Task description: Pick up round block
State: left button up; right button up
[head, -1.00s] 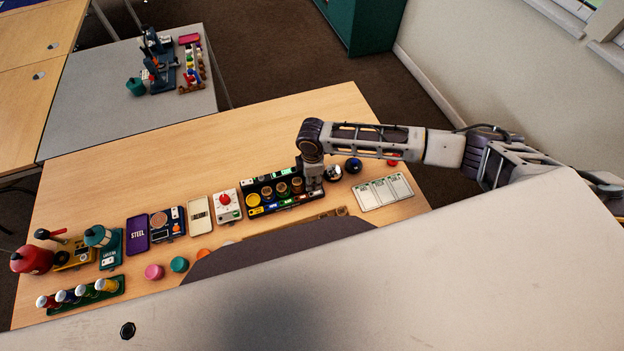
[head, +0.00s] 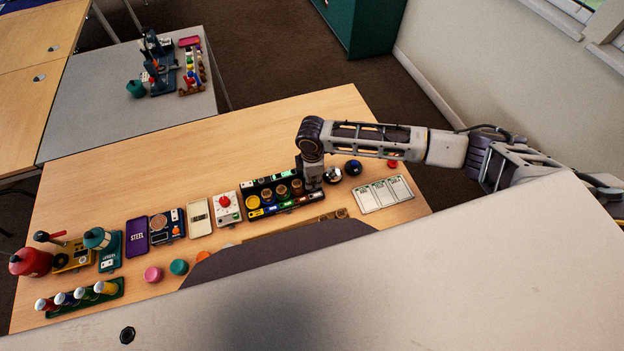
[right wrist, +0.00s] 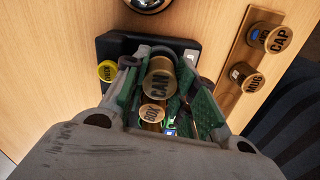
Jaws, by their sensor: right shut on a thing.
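A round brass-coloured block lettered CAN (right wrist: 158,88) sits between the green-padded fingers of my right gripper (right wrist: 162,95), which is shut on it. In the head view my right gripper (head: 312,183) points down at the right end of the black tray (head: 262,185); its fingertips and the held block are largely hidden there. A smaller round block lettered BOX (right wrist: 151,113) shows just below the held one in the right wrist view. I cannot tell whether the held block is clear of the tray. My left gripper is not in view.
Round blocks lettered CAP (right wrist: 280,40) and MUG (right wrist: 254,82) stand on a wooden strip at the right. A yellow disc (right wrist: 107,70) is at the tray's left. A dark ball (head: 353,168) and a white card panel (head: 383,194) lie right of my gripper. The table's back is clear.

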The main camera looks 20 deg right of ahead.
notch_tip(320, 180, up, 9)
jog(key=shift+f, duration=0.2)
jog(key=shift+s+f, duration=0.1)
jog(key=shift+s, duration=0.05)
dwell(1.8)
